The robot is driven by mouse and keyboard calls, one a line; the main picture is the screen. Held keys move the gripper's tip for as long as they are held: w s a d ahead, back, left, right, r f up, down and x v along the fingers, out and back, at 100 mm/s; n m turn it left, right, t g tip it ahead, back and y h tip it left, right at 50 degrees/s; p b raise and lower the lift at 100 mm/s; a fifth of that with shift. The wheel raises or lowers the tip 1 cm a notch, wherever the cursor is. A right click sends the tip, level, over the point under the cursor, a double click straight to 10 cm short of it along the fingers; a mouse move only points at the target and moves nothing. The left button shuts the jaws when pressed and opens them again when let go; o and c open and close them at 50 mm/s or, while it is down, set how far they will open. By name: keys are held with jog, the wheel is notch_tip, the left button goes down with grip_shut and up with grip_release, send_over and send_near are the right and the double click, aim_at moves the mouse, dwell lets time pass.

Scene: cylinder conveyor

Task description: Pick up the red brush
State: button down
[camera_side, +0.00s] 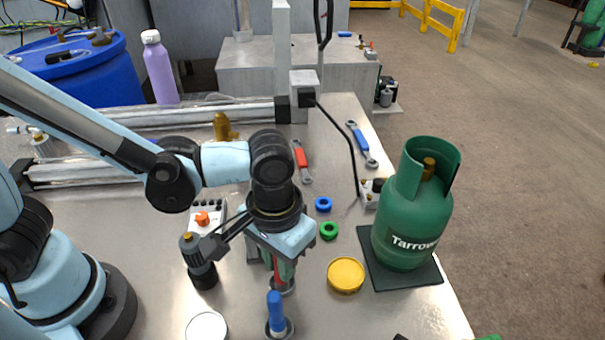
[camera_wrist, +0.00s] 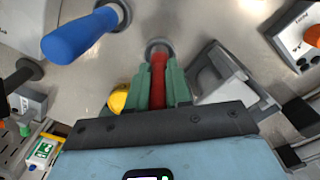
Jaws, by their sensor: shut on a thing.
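The red brush (camera_side: 278,275) is upright below my wrist, with a grey round base at its lower end. It also shows in the wrist view (camera_wrist: 158,85), between the two green fingers. My gripper (camera_side: 284,268) points down and is shut on the red brush's handle; the fingers also show in the wrist view (camera_wrist: 160,72). The brush's upper part is hidden by my gripper. I cannot tell whether its base touches the table.
A blue-handled brush (camera_side: 275,312) stands close in front. A yellow lid (camera_side: 346,274) and green gas cylinder (camera_side: 412,220) are to the right. A dark bottle (camera_side: 199,265) and orange-button box (camera_side: 206,217) are to the left. A black cable (camera_side: 340,139) hangs behind.

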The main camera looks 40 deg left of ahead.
jog(key=shift+r, duration=0.15)
notch_tip(320, 180, up, 8)
jog(key=shift+r, duration=0.2)
jog(key=shift+w+d+r, duration=0.1)
jog(key=shift+r, duration=0.45)
jog(key=w+d, duration=0.7)
jog(key=shift+w+d+f, duration=0.1)
jog(key=shift+f, duration=3.4)
jog(key=shift+f, duration=0.6)
notch_tip(320, 180, up, 7)
